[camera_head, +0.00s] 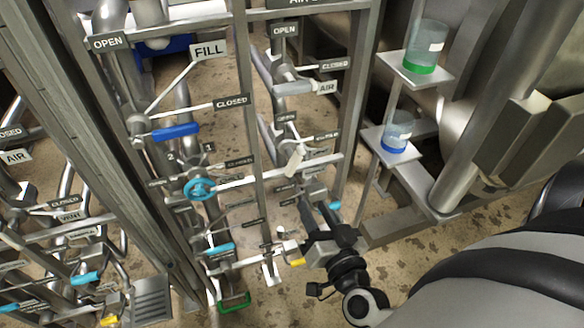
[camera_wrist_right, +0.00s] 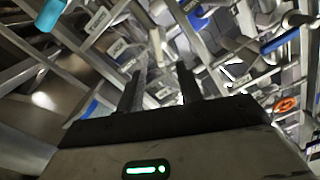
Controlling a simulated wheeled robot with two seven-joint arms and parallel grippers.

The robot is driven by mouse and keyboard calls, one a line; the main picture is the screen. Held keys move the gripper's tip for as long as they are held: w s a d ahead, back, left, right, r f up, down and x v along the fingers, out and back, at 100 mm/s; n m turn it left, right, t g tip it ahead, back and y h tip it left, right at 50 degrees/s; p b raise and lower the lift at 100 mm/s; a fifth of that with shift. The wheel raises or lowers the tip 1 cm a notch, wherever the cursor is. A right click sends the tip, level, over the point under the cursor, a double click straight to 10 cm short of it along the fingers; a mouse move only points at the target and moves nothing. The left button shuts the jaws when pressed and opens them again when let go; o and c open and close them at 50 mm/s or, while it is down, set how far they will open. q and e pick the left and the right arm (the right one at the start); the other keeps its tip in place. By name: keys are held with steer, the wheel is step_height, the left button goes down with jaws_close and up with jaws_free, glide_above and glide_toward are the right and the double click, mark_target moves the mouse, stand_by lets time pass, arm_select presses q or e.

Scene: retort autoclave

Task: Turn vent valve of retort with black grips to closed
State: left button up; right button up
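My right gripper (camera_head: 318,208) is at the lower middle of the head view, in front of the pipework. Its two dark fingers stand apart with nothing seen between them, also in the right wrist view (camera_wrist_right: 161,80). A light blue lever grip (camera_head: 335,206) shows close to the fingers; contact cannot be told. A VENT sign (camera_head: 70,215) hangs on the rack at the far left. I cannot make out black grips or tell which valve is the named vent valve. Small signs near my gripper are too blurred to read. My left gripper is not in view.
A blue lever (camera_head: 175,131), a light blue round handle (camera_head: 200,188) and a yellow grip (camera_head: 297,262) are on the pipework. Steel posts and crossbars crowd the middle. Two shelves at right hold a green-based jar (camera_head: 426,46) and a blue one (camera_head: 397,132).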

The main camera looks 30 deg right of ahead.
mark_target(291, 158)
steer(key=shift+h, duration=0.3)
steer(key=x, duration=1.6)
steer(key=shift+d, duration=0.15)
jaws_close()
